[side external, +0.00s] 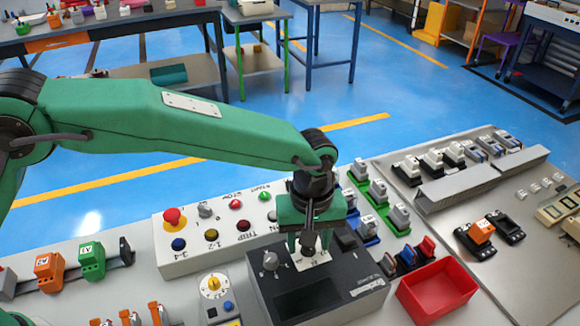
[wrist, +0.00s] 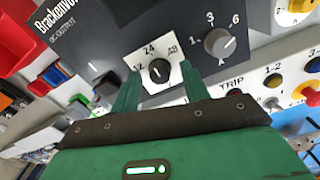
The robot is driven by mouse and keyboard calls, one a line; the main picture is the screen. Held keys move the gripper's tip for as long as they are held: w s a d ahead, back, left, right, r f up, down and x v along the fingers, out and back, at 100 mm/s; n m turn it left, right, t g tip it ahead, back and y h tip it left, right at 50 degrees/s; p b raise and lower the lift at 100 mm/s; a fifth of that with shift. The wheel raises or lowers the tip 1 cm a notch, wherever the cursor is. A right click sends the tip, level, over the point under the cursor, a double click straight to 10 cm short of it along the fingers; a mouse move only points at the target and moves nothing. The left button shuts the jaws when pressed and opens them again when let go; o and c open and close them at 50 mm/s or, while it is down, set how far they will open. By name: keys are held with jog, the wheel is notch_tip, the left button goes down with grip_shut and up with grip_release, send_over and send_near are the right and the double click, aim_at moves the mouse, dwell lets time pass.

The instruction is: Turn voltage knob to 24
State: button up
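The voltage knob (wrist: 159,71) is small, round and black, on a white plate marked 12, 24 and 48 in the wrist view. A short light mark shows on its face, but I cannot tell clearly which number it points to. In the side view the knob's white plate (side external: 312,259) is on top of the dark power supply box (side external: 345,290), partly hidden by my gripper. My gripper (side external: 308,242) points down over the plate. In the wrist view my gripper (wrist: 160,82) is open, with one finger on each side of the knob. I cannot tell whether the fingers touch it.
A grey knob (wrist: 219,44) marked 1, 3 and 6 sits beside the voltage knob. A white control panel (side external: 190,252) with buttons stands behind the box. A red bin (side external: 437,291) is at its right. Terminal blocks (side external: 398,217) stand behind the bin.

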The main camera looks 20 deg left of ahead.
jog(key=shift+r, duration=0.1)
jog(key=shift+r, duration=3.85)
jog(key=shift+w+a+r, duration=0.15)
jog(key=shift+a+r, duration=0.2)
jog(key=shift+a, duration=0.15)
jog(key=s+a+r+m+t, duration=0.1)
jog(key=a+r, duration=0.2)
jog(key=a, duration=0.4)
jog(key=s+a+r+m+t+h, duration=0.1)
jog(key=a+r, duration=0.3)
jog(key=a, duration=0.4)
jog(key=s+a+r+m+t, duration=0.1)
jog(key=s+a+r, duration=0.15)
jog(key=a, duration=0.45)
jog(key=s+a+f+m+t+y, duration=0.1)
jog(key=s+a+f+m+t, duration=0.1)
jog(key=s+a, duration=1.1)
jog(key=shift+s+a+f+m+t, duration=0.25)
jog(key=shift+a+m, duration=0.25)
jog(key=shift+a, duration=0.5)
